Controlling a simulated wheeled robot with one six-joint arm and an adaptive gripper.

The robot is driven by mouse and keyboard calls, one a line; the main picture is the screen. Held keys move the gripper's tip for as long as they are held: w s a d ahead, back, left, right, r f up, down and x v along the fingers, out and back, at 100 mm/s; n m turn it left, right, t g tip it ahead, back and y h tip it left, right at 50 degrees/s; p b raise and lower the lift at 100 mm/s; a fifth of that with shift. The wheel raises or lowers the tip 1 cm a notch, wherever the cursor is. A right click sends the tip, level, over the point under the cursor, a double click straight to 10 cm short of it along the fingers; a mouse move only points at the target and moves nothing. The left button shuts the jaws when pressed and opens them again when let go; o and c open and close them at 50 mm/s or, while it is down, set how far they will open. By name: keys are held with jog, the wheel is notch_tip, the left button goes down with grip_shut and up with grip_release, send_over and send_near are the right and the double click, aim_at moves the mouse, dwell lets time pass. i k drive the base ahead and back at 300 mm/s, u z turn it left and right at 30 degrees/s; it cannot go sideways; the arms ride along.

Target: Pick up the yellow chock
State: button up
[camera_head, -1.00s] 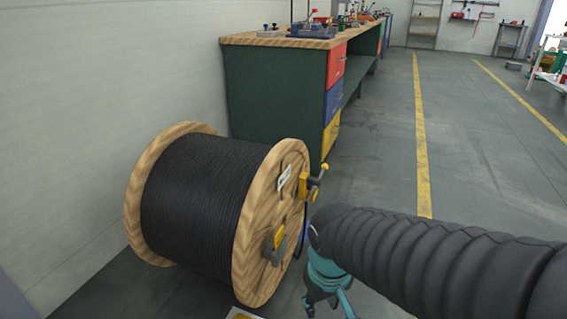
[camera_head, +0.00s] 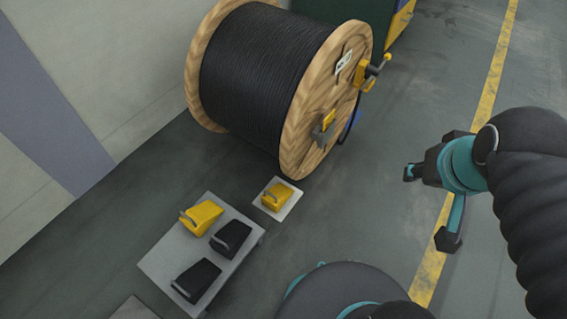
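A yellow chock (camera_head: 277,195) with a grey handle sits on a small pale plate (camera_head: 291,207) on the floor, just in front of the cable drum. A second yellow chock (camera_head: 203,217) lies on a grey low platform (camera_head: 165,262) to its left, beside two black chocks (camera_head: 231,238) (camera_head: 196,280). My gripper (camera_head: 428,207) is at the right, over the floor near the yellow line and well apart from the chocks. Its two teal fingers with black tips are spread wide, with nothing between them.
A large wooden drum (camera_head: 318,110) wound with black cable stands behind the chocks, with yellow fittings on its flange. A yellow line (camera_head: 492,75) runs along the floor at right. Bare floor lies between the small plate and my gripper. A wall is at left.

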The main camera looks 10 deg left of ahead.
aim_at(198, 219)
jog(key=z, duration=0.05)
jog(key=k, duration=0.5)
jog(key=u, duration=0.85)
jog(key=i, duration=0.4)
jog(key=u, duration=0.95)
